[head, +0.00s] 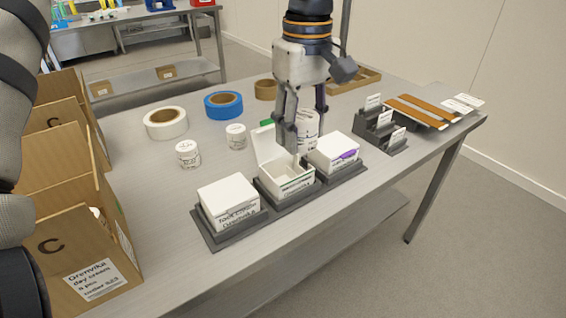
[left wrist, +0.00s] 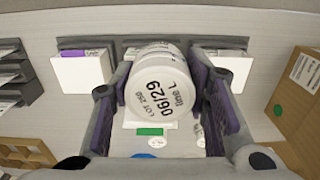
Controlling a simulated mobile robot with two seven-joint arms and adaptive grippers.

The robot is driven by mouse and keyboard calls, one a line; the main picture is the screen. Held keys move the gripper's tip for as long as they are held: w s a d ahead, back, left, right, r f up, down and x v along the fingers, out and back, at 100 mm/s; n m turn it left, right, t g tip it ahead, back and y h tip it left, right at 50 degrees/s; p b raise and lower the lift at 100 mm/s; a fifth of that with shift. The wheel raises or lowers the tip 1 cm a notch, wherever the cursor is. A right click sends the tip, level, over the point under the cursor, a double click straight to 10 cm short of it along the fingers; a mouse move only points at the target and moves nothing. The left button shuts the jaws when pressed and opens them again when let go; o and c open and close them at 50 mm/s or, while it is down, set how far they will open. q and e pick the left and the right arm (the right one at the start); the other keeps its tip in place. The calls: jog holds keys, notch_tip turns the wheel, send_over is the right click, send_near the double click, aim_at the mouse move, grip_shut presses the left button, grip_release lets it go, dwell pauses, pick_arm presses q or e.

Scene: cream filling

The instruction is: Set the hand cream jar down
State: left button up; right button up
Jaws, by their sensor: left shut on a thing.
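My left gripper (head: 302,135) is shut on a white hand cream jar (head: 309,122). The jar is held up near the open white box (head: 287,182), whose lid stands raised at the back. In the left wrist view the jar hides most of that box. My right gripper is not in view.
Two white jars (head: 187,153) (head: 236,136) stand behind the tray. Rolls of white tape (head: 166,122) and blue tape (head: 223,104) lie farther back. Cardboard boxes (head: 78,252) fill the left side. A dark stepped card holder (head: 383,132) stands at the right. The table left of the tray is clear.

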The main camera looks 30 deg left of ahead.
pick_arm(q)
jog(key=w+a+f, duration=0.1)
jog(key=a+f, duration=0.1)
jog(key=f, duration=0.1)
jog(key=w+a+f, duration=0.1)
jog(key=a+f, duration=0.1)
jog(key=f, duration=0.1)
jog(key=w+a+f, duration=0.1)
jog(key=f, duration=0.2)
jog(key=shift+a+f, duration=0.35)
jog(key=shift+a, duration=0.05)
jog(key=shift+f, duration=0.5)
jog(key=shift+f, duration=0.1)
jog(key=o, duration=1.2)
